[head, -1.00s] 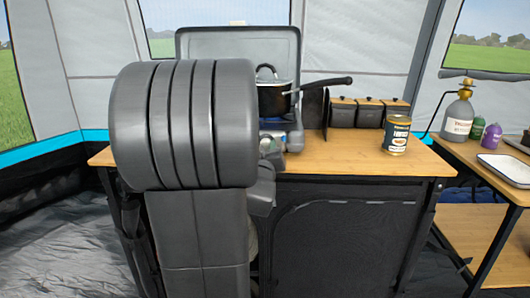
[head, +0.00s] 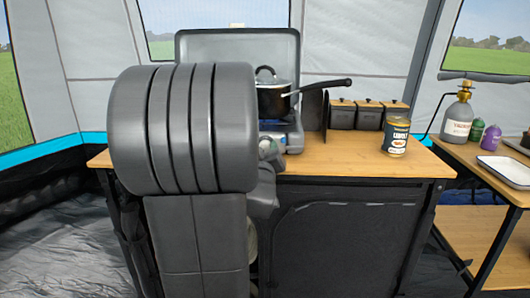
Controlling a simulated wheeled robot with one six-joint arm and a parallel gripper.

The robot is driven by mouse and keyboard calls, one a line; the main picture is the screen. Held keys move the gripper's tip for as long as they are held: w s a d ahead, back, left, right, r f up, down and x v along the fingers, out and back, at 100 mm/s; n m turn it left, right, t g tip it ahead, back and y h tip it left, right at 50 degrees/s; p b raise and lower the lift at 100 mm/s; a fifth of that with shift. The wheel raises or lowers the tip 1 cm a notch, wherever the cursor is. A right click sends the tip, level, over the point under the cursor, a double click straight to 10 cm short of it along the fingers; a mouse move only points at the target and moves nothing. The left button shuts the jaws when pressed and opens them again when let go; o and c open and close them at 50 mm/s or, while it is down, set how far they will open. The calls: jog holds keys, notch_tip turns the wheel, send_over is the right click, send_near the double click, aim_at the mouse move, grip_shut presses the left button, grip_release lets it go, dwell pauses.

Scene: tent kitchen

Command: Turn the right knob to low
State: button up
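The camp stove (head: 294,139) stands on the wooden counter with its grey lid (head: 240,42) raised behind it. My own arm covers the left and middle of the stove, so the left knob is hidden. A small round pale part, which looks like the right knob (head: 265,144), shows just past the right edge of my arm. Its setting is too small to read. Dark parts at the end of my arm are close below and beside it. My gripper's fingers cannot be made out, nor whether they touch the knob.
A dark pot (head: 272,99) sits on the stove, its long handle (head: 325,86) pointing right. Several black canisters (head: 369,115) and a tin can (head: 395,137) stand on the counter (head: 335,155). Bare counter lies between stove and can. A side table with bottles is at right.

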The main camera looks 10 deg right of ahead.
jog(key=shift+s, duration=0.1)
jog(key=p+v, duration=0.1)
jog(key=v, duration=1.2)
jog(key=shift+s+p, duration=0.3)
jog(key=shift+p, duration=0.05)
jog(key=shift+a, duration=0.1)
jog(key=b+x, duration=0.1)
jog(key=x, duration=1.3)
jog(key=shift+b, duration=0.4)
jog(key=shift+s, duration=0.1)
